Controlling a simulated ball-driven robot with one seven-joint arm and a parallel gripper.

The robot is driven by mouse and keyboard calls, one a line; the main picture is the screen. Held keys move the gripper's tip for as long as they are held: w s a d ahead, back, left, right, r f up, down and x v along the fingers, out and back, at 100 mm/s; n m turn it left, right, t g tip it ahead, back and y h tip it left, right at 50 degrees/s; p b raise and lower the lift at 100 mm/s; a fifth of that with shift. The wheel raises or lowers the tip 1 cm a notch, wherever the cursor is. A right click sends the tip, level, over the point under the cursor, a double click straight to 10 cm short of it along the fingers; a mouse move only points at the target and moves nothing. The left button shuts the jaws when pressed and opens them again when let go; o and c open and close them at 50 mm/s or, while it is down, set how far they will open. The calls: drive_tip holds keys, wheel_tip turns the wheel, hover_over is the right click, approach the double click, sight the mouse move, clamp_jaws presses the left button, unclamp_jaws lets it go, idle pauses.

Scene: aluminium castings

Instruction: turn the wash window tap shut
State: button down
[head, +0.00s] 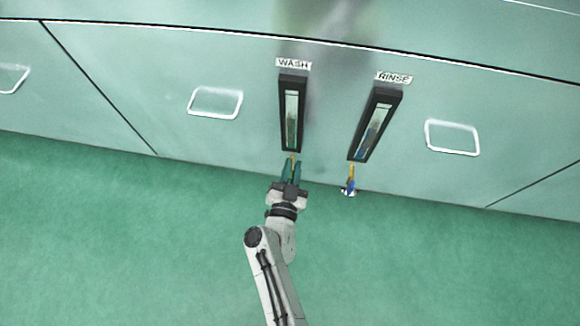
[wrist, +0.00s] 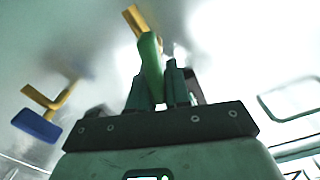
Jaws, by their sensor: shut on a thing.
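The wash window (head: 291,118) is a dark-framed upright sight glass under the WASH label (head: 293,64) on the pale green panel. Its tap sits just below, with a brass stem (wrist: 136,20) and a green lever (wrist: 151,66). In the head view only a bit of the brass (head: 292,157) shows above my gripper; the lever is mostly covered. My gripper (head: 291,170) is at this tap. In the wrist view my gripper (wrist: 160,85) is shut on the green lever, one finger on each side. The lever leans slightly from the stem.
The rinse window (head: 375,124) stands to the right under its RINSE label (head: 394,77). Its tap has a brass stem (head: 351,172) and a blue lever (head: 349,187), close beside my gripper. White-edged recesses (head: 215,102) (head: 452,137) flank the windows. The green floor (head: 120,240) is clear.

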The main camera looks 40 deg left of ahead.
drive_tip(key=m, duration=0.3)
drive_tip(key=shift+w+d+f+m+b, duration=0.2)
drive_tip(key=shift+d+f+m+b, duration=0.1)
drive_tip(key=shift+d+m, duration=0.1)
drive_tip(key=m, duration=0.1)
drive_tip(key=m+b, duration=0.1)
drive_tip(key=m, duration=0.1)
drive_tip(key=shift+w+d+f+m, duration=0.15)
drive_tip(key=shift+d+f+m, duration=0.05)
drive_tip(key=shift+f+m, duration=0.1)
drive_tip(key=m+b, duration=0.1)
drive_tip(key=m, duration=0.1)
drive_tip(key=f+m+b, duration=0.1)
drive_tip(key=m, duration=0.2)
drive_tip(key=shift+d, duration=0.15)
drive_tip(key=shift+m, duration=0.4)
drive_tip(key=c, duration=1.2)
unclamp_jaws()
drive_tip(key=shift+w, duration=0.1)
drive_tip(key=shift+o, duration=0.2)
drive_tip(key=p+v, duration=0.3)
drive_tip(key=v, duration=0.8)
